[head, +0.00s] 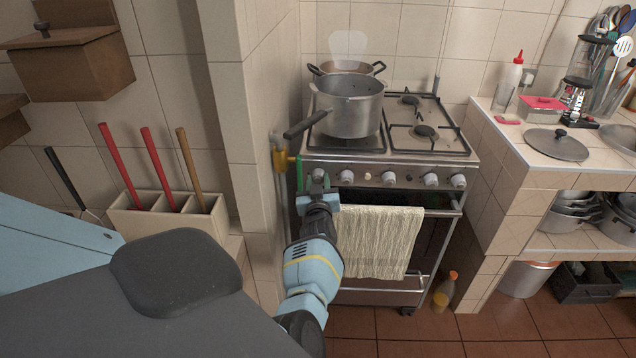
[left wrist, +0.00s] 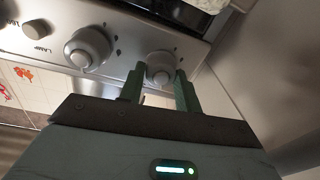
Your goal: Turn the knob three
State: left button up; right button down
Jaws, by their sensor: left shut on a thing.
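A silver stove (head: 380,158) has a front panel with a row of round knobs. My left gripper (head: 318,188) is at the leftmost knob (head: 318,174), which it partly covers in the head view. In the left wrist view, the two green fingers of my left gripper (left wrist: 160,88) stand on either side of this knob (left wrist: 160,66), shut on it. The neighbouring knob (left wrist: 88,48) is free, beside a small button marked LAMP (left wrist: 35,27). The knob's pointer is too unclear to read. My right gripper is not in view.
A pot (head: 352,105) stands on the stove, its dark handle (head: 305,124) reaching left above the panel. A cream towel (head: 378,243) hangs on the oven rail under the knobs. A tiled wall (head: 255,150) is close on the left. A bottle (head: 444,292) stands on the floor.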

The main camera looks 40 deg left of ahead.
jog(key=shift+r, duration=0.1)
pick_arm(q)
jog(key=o, duration=1)
jog(key=shift+s+d+r+p, duration=0.1)
jog(key=shift+s+d+p, duration=0.25)
jog(key=shift+d, duration=0.1)
jog(key=p+v, duration=0.2)
jog(key=v, duration=0.4)
jog(key=shift+s+d, duration=0.2)
jog(key=shift+s, duration=0.1)
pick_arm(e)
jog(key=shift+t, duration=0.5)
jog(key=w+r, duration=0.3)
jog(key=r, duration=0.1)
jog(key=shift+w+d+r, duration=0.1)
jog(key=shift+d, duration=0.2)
